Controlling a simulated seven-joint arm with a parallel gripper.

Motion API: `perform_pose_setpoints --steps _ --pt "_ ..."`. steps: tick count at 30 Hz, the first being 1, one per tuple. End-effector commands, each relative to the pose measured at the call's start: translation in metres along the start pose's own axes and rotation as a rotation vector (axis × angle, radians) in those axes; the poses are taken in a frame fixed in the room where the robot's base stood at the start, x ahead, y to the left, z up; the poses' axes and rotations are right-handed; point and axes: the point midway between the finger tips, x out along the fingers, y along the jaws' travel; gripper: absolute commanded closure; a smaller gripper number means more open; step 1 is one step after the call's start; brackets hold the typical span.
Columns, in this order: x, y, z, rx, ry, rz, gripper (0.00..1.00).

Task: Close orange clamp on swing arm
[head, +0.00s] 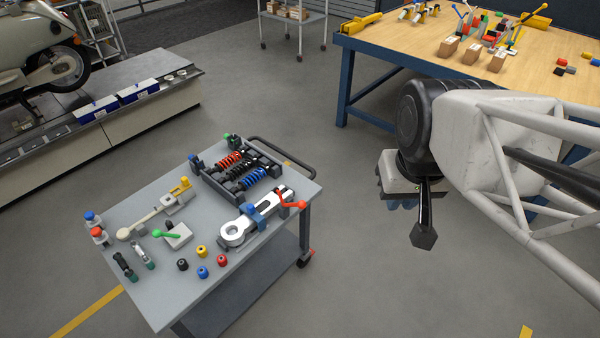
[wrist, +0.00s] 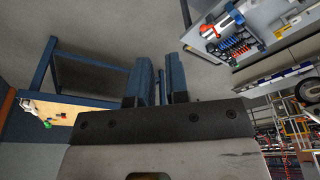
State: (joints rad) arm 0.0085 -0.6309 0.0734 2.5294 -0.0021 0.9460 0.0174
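The swing arm (head: 233,235), a silver-white link with a ring at one end, lies on the grey cart in the head view. A blue clamp (head: 256,213) sits across it. The orange-red clamp handle (head: 291,202) stands at its far right end, by the cart's edge. In the wrist view the orange-red clamp (wrist: 208,31) shows small at upper right, beside the swing arm (wrist: 224,21). My gripper (head: 402,203) hangs right of the cart, well apart from the clamp. Its blue fingers (wrist: 160,78) look parted, with nothing visible between them.
The cart top (head: 205,300) also holds red and blue springs (head: 240,170), a yellow clamp (head: 183,184), a green-handled clamp (head: 168,235) and several coloured knobs. A wooden workbench (head: 390,45) stands behind my arm. Open floor separates gripper and cart.

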Motion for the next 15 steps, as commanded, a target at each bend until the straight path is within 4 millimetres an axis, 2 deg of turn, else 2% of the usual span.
perform_pose_setpoints --steps 1,3,8,15 --pt "0.002 -0.001 0.0 0.006 -0.01 -0.006 0.93" --pt "0.006 -0.004 -0.001 0.019 -0.03 -0.022 1.0" --pt "0.023 -0.013 -0.003 0.073 -0.109 -0.082 1.0" --pt "0.06 -0.04 -0.01 0.218 -0.302 -0.238 1.0"
